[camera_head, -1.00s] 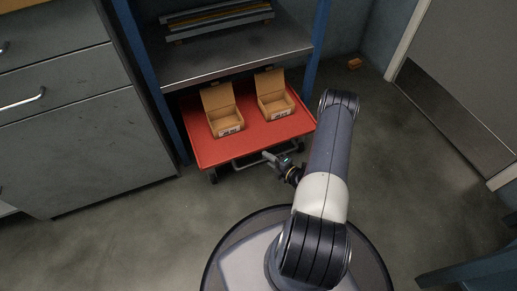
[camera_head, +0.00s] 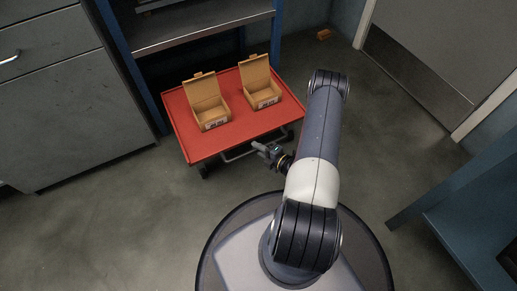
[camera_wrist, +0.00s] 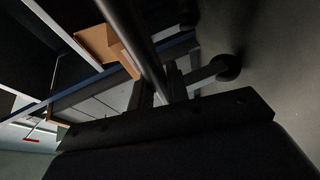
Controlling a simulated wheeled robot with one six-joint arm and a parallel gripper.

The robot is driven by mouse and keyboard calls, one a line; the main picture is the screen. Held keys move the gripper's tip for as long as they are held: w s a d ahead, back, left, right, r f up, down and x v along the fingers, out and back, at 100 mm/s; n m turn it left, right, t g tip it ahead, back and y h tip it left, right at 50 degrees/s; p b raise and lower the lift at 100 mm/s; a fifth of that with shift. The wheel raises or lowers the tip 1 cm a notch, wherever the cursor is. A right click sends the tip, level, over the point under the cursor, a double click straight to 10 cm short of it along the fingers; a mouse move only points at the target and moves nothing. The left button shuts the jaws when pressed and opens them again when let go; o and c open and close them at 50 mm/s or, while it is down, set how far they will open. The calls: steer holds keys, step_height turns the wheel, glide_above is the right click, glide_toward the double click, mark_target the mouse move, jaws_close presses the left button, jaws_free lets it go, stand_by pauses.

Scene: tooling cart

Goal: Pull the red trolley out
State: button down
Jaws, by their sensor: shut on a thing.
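The red trolley (camera_head: 188,140) is a flat red platform on wheels, standing partly out from under the grey shelf in the head view. Its metal handle (camera_head: 240,154) runs along the front edge, below the platform. My gripper (camera_head: 262,149) is shut on the handle. In the wrist view the handle bar (camera_wrist: 143,45) crosses close in front of my gripper, and a trolley wheel (camera_wrist: 229,67) shows beyond it. Two open cardboard boxes, the left one (camera_head: 213,117) and the right one (camera_head: 263,97), stand upright on the platform.
A grey shelf (camera_head: 200,25) with blue posts stands behind the trolley. Grey drawers (camera_head: 70,115) stand to the left. A blue bench (camera_head: 470,205) stands at the right. A small orange block (camera_head: 324,34) lies on the floor near the door. The floor right of the trolley is clear.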

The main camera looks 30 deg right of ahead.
steer(key=c, duration=1.4)
jaws_free()
steer(key=shift+o, duration=0.2)
